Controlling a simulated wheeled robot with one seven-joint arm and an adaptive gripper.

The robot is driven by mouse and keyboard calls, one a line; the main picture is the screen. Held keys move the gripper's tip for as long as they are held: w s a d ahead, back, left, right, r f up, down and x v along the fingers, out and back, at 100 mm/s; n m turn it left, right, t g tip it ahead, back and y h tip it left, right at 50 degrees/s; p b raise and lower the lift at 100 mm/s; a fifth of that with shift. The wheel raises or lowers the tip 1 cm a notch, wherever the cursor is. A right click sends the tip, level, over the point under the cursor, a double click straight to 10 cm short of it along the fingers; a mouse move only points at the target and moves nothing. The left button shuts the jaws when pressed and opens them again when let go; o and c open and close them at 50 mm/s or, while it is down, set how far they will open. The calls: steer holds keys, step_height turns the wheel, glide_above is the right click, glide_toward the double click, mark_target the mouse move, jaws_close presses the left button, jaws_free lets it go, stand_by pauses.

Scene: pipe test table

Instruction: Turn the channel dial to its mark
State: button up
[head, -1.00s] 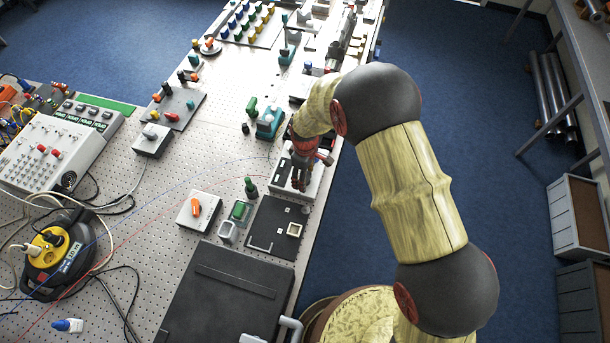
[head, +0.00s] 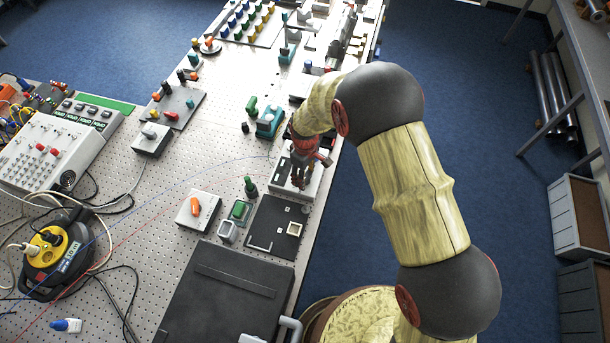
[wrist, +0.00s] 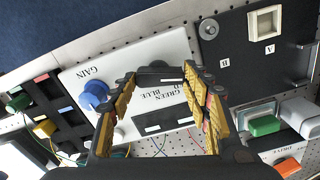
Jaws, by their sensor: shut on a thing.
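The white panel (wrist: 85,72) fills the middle of the wrist view, printed with GAIN, GREEN and BLUE; another word is partly hidden. The dark channel dial (wrist: 160,76) sits at its upper middle. My gripper (wrist: 158,75) is shut on the dial, one finger on each side. The fingers hide part of the print, and I cannot make out the dial's pointer or its mark. In the head view, my gripper (head: 300,182) points down onto the white panel (head: 317,183) near the table's right edge, and the dial is hidden there.
A blue GAIN knob (wrist: 93,95) stands left of my fingers. A black board (wrist: 265,60) with a square white socket lies to the right. A green block (wrist: 264,125) and an orange switch (wrist: 287,167) are at lower right. The table (head: 150,205) is crowded.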

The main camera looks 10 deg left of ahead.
steer(key=m+b, duration=0.1)
steer(key=m, duration=0.2)
steer(key=shift+m+b, duration=0.85)
steer(key=shift+m, duration=0.85)
steer(key=o, duration=1.2)
steer(key=shift+c, duration=0.2)
steer(key=shift+r, duration=0.1)
step_height(320, 180, up, 12)
